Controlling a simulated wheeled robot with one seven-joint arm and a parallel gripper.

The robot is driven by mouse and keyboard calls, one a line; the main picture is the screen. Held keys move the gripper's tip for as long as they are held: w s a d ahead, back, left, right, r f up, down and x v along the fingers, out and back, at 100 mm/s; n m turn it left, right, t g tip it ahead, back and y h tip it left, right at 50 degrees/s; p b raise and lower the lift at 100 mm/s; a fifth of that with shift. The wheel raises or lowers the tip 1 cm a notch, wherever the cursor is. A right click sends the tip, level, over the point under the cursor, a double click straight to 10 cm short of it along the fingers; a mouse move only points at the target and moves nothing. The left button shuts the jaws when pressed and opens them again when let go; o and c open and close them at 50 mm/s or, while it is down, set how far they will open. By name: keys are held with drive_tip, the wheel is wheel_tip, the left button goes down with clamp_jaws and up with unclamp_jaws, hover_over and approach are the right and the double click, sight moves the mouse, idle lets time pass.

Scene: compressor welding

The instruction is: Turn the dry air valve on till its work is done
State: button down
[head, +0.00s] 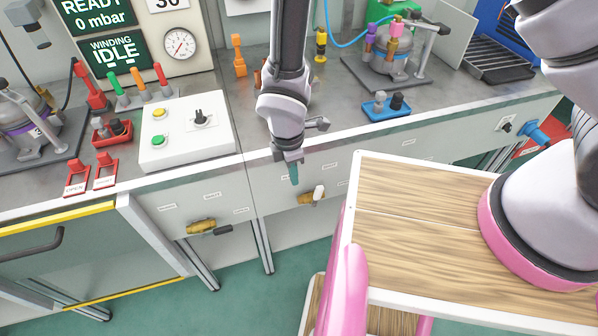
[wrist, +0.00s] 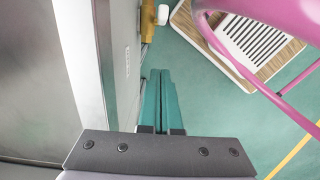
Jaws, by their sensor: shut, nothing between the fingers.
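Two brass valves sit on the bench's front panel in the head view. The one with a white handle (head: 310,197) is just below and right of my gripper (head: 294,178). Its brass body (wrist: 147,24) and white handle also show at the top of the wrist view. The other, with a dark handle (head: 207,228), is further left, its handle lying sideways. The labels are too small to read, so I cannot tell which is the dry air valve. My gripper's teal fingers (wrist: 160,98) are shut, empty and pointing down, apart from both valves.
A display (head: 122,56) reads IDLE, beside a round gauge (head: 180,44). A white control box (head: 187,132) with buttons and a knob stands on the bench. A wooden-topped cart (head: 440,235) with pink parts stands at right. Green floor (head: 235,285) is clear below the valves.

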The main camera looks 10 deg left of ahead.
sight(317, 197)
drive_tip(key=w+d+f, duration=0.2)
drive_tip(key=d+f, duration=0.2)
drive_tip(key=f, duration=0.4)
drive_tip(key=shift+w, duration=0.15)
